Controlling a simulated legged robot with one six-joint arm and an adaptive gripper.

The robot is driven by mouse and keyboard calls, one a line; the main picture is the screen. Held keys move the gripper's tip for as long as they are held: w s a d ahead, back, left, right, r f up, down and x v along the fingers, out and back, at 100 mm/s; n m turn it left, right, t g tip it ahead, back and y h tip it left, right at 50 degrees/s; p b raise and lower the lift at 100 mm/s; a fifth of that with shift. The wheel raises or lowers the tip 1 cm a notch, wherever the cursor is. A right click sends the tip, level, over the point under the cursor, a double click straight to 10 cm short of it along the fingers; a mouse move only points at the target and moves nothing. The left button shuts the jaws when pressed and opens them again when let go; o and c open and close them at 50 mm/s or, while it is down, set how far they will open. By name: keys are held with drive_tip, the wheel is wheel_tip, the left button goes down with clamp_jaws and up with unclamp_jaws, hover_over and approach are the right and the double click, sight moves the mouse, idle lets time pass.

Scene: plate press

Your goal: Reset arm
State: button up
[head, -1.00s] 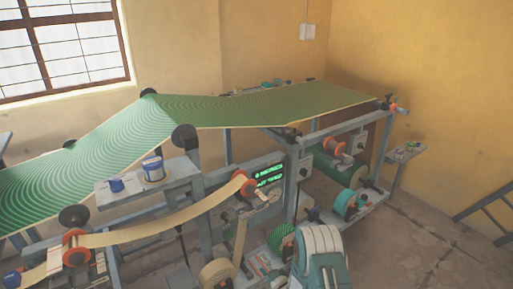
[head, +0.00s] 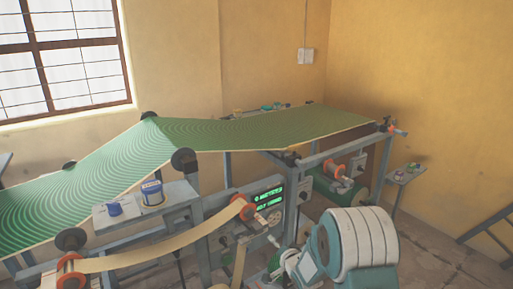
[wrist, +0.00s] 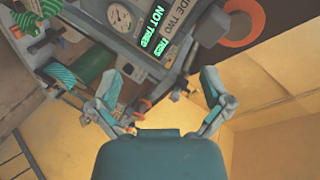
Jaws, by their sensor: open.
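My gripper (wrist: 162,92) is in the wrist view with its two fingers spread wide apart and nothing between them. The press machine's control panel (wrist: 150,38) lies beyond the fingers, with a round gauge (wrist: 119,17) and a lit green display (wrist: 152,30). In the head view my arm's rounded white and teal link rises at the lower right. It hides part of the machine's lower frame. I cannot make out the gripper clearly in the head view. The display also shows in the head view (head: 269,199).
A long green patterned sheet (head: 250,128) runs over the machine's rollers. A tan strip (head: 165,240) passes below it. A shelf (head: 145,210) holds a blue-lidded jar (head: 152,193). A small stand (head: 398,177) is at the right, with open floor around it.

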drive_tip(key=s+d+r+n+g+h, duration=0.2)
drive_tip(key=s+d+r, duration=0.2)
drive_tip(key=s+r, duration=0.4)
drive_tip(key=s+d+r+n+g+h, duration=0.1)
drive_tip(key=s+d+r+h, duration=0.3)
drive_tip(key=r, duration=0.6)
drive_tip(key=s+r+n+g, duration=0.2)
drive_tip(key=s, duration=1.2)
drive_tip(key=s+r+n+g+y, duration=0.1)
drive_tip(key=s+r+n+g, duration=0.1)
drive_tip(key=s, duration=1.2)
drive_tip(key=shift+r+n+g, duration=0.2)
drive_tip(key=shift+n+g, duration=0.1)
drive_tip(key=shift+g, duration=0.2)
